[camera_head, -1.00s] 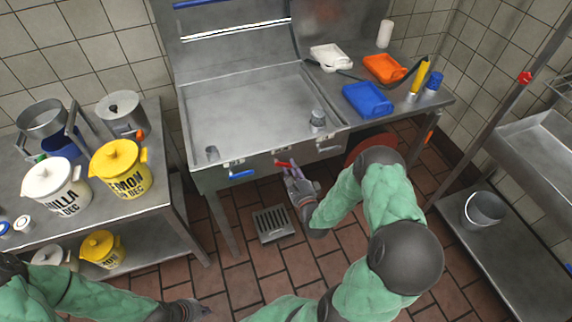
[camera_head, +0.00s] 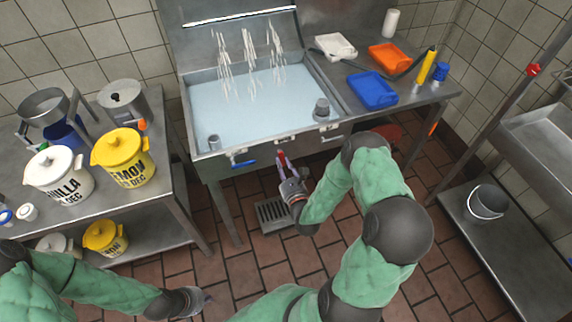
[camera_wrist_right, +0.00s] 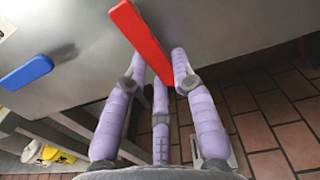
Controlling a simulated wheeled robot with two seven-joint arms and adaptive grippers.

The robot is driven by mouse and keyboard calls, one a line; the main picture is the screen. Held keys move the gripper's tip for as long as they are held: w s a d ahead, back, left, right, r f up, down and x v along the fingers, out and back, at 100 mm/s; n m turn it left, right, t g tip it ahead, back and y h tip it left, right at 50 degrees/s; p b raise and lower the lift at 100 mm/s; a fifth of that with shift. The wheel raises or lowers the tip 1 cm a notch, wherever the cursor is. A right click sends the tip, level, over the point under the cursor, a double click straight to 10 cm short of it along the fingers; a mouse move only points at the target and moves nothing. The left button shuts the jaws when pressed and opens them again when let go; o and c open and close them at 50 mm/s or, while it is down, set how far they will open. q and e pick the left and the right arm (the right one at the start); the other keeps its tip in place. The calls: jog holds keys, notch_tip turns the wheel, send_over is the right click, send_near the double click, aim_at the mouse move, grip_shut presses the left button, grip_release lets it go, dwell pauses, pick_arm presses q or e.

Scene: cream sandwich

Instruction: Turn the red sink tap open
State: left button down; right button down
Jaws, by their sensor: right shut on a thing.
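The red tap handle (camera_head: 282,157) is on the front face of the steel sink (camera_head: 184,118). It points downward in the head view and shows large in the right wrist view (camera_wrist_right: 139,38). My right gripper (camera_head: 284,166) is at this handle, with its lilac fingers around the lower end; the fingers also show in the right wrist view (camera_wrist_right: 157,72). Several white streams of water (camera_head: 250,55) fall into the basin, which holds pale blue water (camera_head: 265,95). My left gripper (camera_head: 206,300) is low at the bottom of the head view, away from the sink; its fingers are too small to read.
A blue tap handle (camera_head: 243,163) is left of the red one, also in the right wrist view (camera_wrist_right: 26,72). A table with a lemon bucket (camera_head: 122,158) and a vanilla bucket (camera_head: 58,172) stands left. Blue (camera_head: 372,90), orange (camera_head: 388,57) and white (camera_head: 335,46) trays lie right of the basin.

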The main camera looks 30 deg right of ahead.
jog(key=shift+w+a+r+m, duration=0.15)
jog(key=shift+a+m, duration=0.1)
jog(key=shift+m, duration=0.55)
jog(key=c, duration=1)
grip_release()
jog(key=v, duration=1.2)
jog(key=shift+a, duration=0.1)
